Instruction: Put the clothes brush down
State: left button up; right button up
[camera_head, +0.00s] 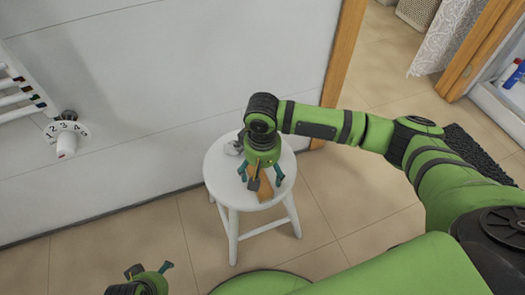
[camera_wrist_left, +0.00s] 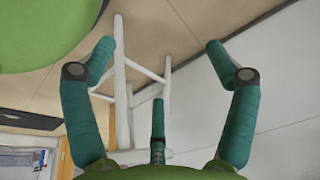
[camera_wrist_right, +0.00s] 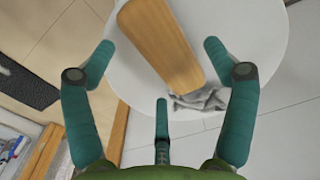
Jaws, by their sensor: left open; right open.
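The clothes brush (camera_wrist_right: 160,42) has a long tan wooden back and lies on the round white stool (camera_wrist_right: 240,25) in the right wrist view. In the head view the brush (camera_head: 265,190) shows partly beneath my right gripper (camera_head: 262,179). My right gripper (camera_wrist_right: 155,55) is open above the stool, its fingers spread on either side of the brush and apart from it. The underside of the brush is hidden. My left gripper (camera_wrist_left: 160,55) is open and empty, low at the bottom left of the head view, with the stool's white legs (camera_wrist_left: 120,70) beyond it.
A crumpled grey cloth (camera_wrist_right: 200,98) lies on the stool beside the brush; it also shows in the head view (camera_head: 233,147). A white wall with a radiator valve (camera_head: 66,135) stands behind. A wooden door frame (camera_head: 343,60) rises behind the stool. A dark mat (camera_head: 480,155) lies at right.

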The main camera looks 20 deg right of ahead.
aim_at(262, 175)
notch_tip(262, 175, up, 8)
jog(key=shift+f+p, duration=0.25)
jog(key=shift+p, duration=0.9)
pick_arm(q)
notch_tip(262, 175, down, 7)
jog(key=s, duration=0.1)
jog(key=shift+s+f+g, duration=0.15)
jog(key=shift+s+g, duration=0.15)
jog(key=shift+s, duration=0.05)
pick_arm(e)
jog(key=shift+r, duration=0.55)
pick_arm(q)
jog(key=shift+a, duration=0.1)
